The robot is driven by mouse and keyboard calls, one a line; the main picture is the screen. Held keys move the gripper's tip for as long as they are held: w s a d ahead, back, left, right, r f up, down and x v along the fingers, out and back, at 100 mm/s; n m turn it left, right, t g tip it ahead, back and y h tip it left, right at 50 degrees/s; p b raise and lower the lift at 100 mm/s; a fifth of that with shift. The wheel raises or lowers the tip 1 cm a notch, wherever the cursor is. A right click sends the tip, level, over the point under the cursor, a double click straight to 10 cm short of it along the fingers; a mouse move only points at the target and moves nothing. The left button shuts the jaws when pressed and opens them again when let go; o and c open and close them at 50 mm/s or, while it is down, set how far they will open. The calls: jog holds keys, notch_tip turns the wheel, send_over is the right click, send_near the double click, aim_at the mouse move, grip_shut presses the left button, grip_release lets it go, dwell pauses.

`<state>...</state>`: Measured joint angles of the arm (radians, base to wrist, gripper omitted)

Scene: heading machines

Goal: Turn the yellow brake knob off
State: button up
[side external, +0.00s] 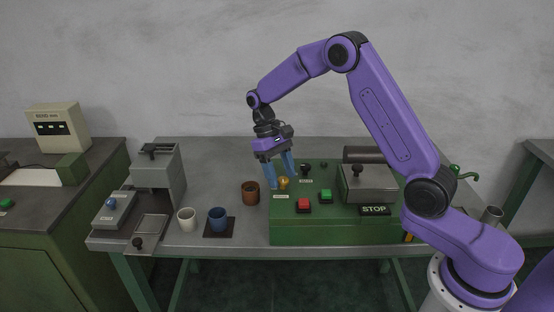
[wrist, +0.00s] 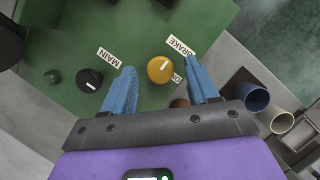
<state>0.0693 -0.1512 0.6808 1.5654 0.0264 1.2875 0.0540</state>
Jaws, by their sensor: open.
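The yellow brake knob (side external: 283,183) is on the left part of the green machine panel (side external: 320,232). In the wrist view the yellow knob (wrist: 160,69) is round with a pale pointer mark, beside a BRAKE label (wrist: 181,47) and a partly hidden label. My gripper (side external: 281,176) is open, with its blue fingers pointing down at the knob. In the wrist view the fingertips of my gripper (wrist: 160,66) are on either side of the knob, with gaps showing. I cannot tell the fingertips' height over the panel.
A black knob (wrist: 90,79) by the MAIN label is close to one finger. Red (side external: 303,204) and green (side external: 326,195) buttons and a STOP sign (side external: 374,210) are to the right. A brown cup (side external: 250,193), blue cup (side external: 217,219) and white cup (side external: 187,218) stand left.

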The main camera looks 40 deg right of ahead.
jog(key=v, duration=1.7)
jog(key=shift+r, duration=0.2)
jog(key=s+a+f+n+t+h, duration=0.1)
jog(key=s+a+n+t, duration=0.15)
jog(key=s+a, duration=0.45)
jog(key=s+a+n+t, duration=0.1)
jog(key=s+a+n, duration=0.25)
jog(key=s, duration=0.65)
jog(key=s+d+f+n, duration=0.3)
jog(key=s+d+f, duration=0.1)
jog(key=s, duration=0.7)
jog(key=s+d+f+n+t+y, duration=0.1)
jog(key=s+d+f+n, duration=0.2)
jog(key=s, duration=0.8)
jog(key=shift+d+f, duration=0.35)
jog(key=shift+f, duration=0.05)
